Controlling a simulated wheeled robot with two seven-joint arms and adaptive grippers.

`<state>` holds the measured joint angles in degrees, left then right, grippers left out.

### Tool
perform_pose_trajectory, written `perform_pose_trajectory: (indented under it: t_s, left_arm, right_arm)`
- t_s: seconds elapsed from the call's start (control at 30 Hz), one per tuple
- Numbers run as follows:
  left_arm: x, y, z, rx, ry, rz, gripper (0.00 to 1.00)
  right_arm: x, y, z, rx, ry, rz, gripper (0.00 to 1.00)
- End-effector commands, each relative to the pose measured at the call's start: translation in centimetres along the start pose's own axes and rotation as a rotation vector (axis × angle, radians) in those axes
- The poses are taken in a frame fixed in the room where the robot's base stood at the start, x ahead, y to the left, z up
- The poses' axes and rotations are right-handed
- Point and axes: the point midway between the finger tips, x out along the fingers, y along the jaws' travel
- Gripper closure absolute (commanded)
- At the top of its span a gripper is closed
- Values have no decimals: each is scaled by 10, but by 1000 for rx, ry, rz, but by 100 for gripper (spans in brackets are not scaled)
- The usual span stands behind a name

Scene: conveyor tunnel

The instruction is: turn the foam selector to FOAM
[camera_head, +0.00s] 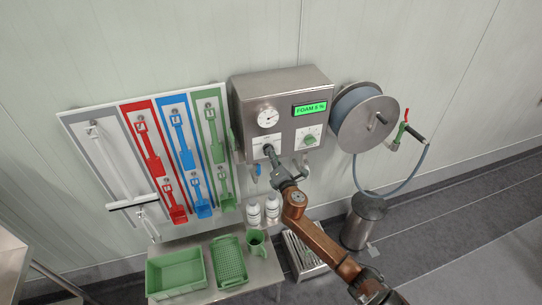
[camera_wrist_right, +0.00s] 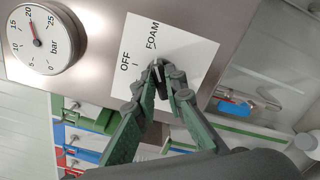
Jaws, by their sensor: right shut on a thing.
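The foam selector sits on a white plate (camera_wrist_right: 190,50) marked OFF and FOAM, on the front of a steel control box (camera_head: 285,90). In the right wrist view my right gripper (camera_wrist_right: 162,78) has its fingers closed together on the dark selector knob (camera_wrist_right: 158,71), just below the FOAM mark. The fingers hide most of the knob, so I cannot tell exactly where it points. In the head view the right gripper (camera_head: 269,152) is at the box's lower left and covers the selector. The green display (camera_head: 310,108) reads FOAM 5 %. My left gripper is not in view.
A pressure gauge (camera_head: 268,117) is above the selector, with a green knob (camera_head: 310,140) to its right. A hose reel (camera_head: 363,118) hangs at right. A tool board (camera_head: 88,150) is at left.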

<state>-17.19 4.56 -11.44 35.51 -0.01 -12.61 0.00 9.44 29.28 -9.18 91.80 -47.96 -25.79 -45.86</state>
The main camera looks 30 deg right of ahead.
Motion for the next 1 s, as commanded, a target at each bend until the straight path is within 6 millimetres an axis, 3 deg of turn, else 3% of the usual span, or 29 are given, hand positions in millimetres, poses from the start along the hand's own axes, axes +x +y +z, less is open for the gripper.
perform_pose_trajectory:
  t_s: [0.67, 0.7, 1.0]
  left_arm:
    - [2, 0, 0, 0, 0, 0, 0]
    - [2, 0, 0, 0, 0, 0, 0]
    - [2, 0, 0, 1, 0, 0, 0]
  right_arm:
    - [0, -1, 0, 69, -1, -1, 100]
    - [0, -1, 0, 69, -1, -1, 89]
    - [0, -1, 0, 68, 0, -1, 72]
